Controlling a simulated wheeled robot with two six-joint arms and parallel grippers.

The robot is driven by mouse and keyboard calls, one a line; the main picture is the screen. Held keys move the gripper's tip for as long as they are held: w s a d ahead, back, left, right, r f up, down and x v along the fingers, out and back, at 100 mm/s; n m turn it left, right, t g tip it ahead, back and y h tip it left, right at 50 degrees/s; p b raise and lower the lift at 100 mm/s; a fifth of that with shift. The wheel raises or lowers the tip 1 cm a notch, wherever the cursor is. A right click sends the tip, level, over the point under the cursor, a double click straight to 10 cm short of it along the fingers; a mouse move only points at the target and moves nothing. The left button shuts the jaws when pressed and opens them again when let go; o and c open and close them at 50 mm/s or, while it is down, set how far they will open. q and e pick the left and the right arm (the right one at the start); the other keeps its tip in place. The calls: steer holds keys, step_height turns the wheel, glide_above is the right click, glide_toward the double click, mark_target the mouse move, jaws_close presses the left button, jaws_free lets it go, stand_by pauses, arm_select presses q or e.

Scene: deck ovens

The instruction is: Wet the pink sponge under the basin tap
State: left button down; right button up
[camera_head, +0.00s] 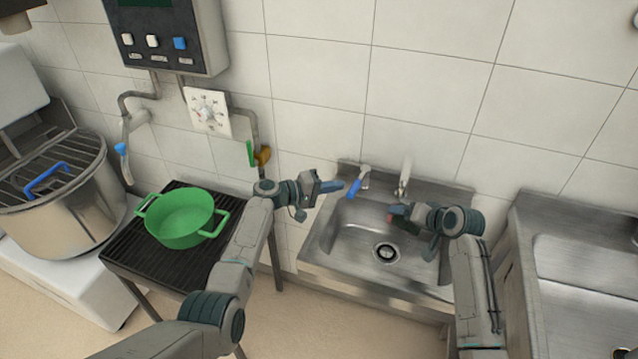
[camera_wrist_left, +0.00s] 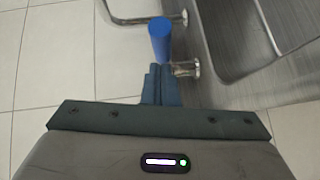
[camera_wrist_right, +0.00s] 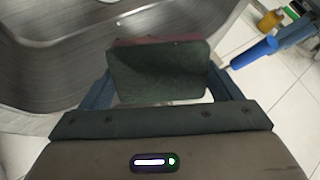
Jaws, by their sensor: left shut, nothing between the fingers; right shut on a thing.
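The sponge (camera_wrist_right: 160,72) is gripped between the fingers of my right gripper (camera_wrist_right: 160,90). Its broad face is dark green and a pink edge shows behind it. In the head view my right gripper (camera_head: 393,211) is low over the basin (camera_head: 345,240), and the sponge is mostly hidden. The tap (camera_head: 403,180) stands at the back of the basin, just behind that gripper. A blue lever (camera_head: 354,189) sits left of the tap. My left gripper (camera_head: 340,186) is shut and empty, its tips close to the lever (camera_wrist_left: 160,40). I cannot tell whether they touch, or whether water runs.
A green pot (camera_head: 180,222) stands on a black grill stand (camera_head: 165,262) to the left. A large steel pot (camera_head: 60,200) is farther left. Another steel sink (camera_head: 585,270) is at the right. A tiled wall closes the back.

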arm_select(q)
steer(key=shift+s+d+f, duration=0.1)
steer(key=shift+s+d, duration=0.15)
steer(key=shift+d, duration=0.25)
arm_select(e)
steer(key=shift+a, duration=0.2)
steer(key=shift+w+a, duration=0.15)
arm_select(q)
steer(key=shift+s+d+f, duration=0.25)
steer(key=shift+s+d, duration=0.25)
steer(key=shift+d, duration=0.3)
arm_select(e)
steer(key=shift+s+d, duration=0.25)
steer(key=shift+d, duration=0.35)
arm_select(q)
steer(key=w+a+v, duration=0.1)
steer(key=w+v, duration=0.1)
steer(key=v, duration=1.1)
steer(key=shift+a+r, duration=0.15)
steer(key=shift+r, duration=0.2)
arm_select(e)
steer(key=shift+w+a, duration=0.1)
steer(key=shift+a, duration=0.15)
